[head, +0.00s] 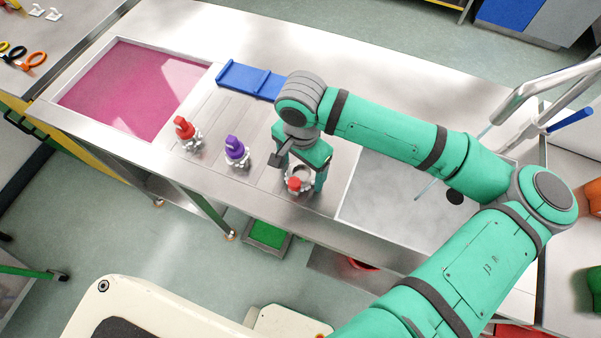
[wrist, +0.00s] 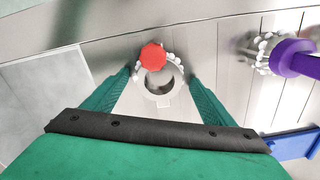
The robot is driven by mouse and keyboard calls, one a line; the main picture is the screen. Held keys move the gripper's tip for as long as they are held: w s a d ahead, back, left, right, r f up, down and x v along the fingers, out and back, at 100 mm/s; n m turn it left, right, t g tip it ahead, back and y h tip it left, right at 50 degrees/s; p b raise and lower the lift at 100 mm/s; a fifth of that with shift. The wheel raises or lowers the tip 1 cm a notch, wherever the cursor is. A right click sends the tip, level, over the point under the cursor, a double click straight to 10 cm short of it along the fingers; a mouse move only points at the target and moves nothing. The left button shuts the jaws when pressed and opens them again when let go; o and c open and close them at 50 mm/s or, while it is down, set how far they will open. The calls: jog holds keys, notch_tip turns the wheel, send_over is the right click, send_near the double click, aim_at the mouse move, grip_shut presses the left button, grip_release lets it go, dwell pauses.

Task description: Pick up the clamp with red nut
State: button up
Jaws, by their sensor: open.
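The clamp (head: 301,172) with a red nut (head: 294,184) stands on the metal worktop. It is a pale ring with a red nut on its near side in the head view. In the wrist view the clamp (wrist: 159,88) and its red nut (wrist: 153,57) lie between my fingertips. My gripper (head: 303,180) is open and points down over the clamp, one finger on each side of it. It also shows in the wrist view (wrist: 160,78). Whether the fingers touch the clamp I cannot tell.
A purple-topped piece (head: 236,151) and a red-topped piece (head: 185,131) stand to the left on the worktop. A blue tray (head: 250,80) lies behind them. A pink-bottomed basin (head: 125,90) is at far left, and a grey basin (head: 390,200) is to the right.

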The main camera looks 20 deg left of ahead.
aim_at(302, 173)
jog(key=shift+w, duration=0.1)
jog(key=c, duration=1.3)
jog(key=shift+r, duration=0.55)
notch_tip(302, 173, up, 2)
jog(key=shift+d+r, duration=0.1)
jog(key=shift+r, duration=0.1)
jog(key=s+d+r, duration=0.3)
jog(key=d+r, duration=0.6)
jog(key=d, duration=0.4)
jog(key=shift+s+d+r, duration=0.25)
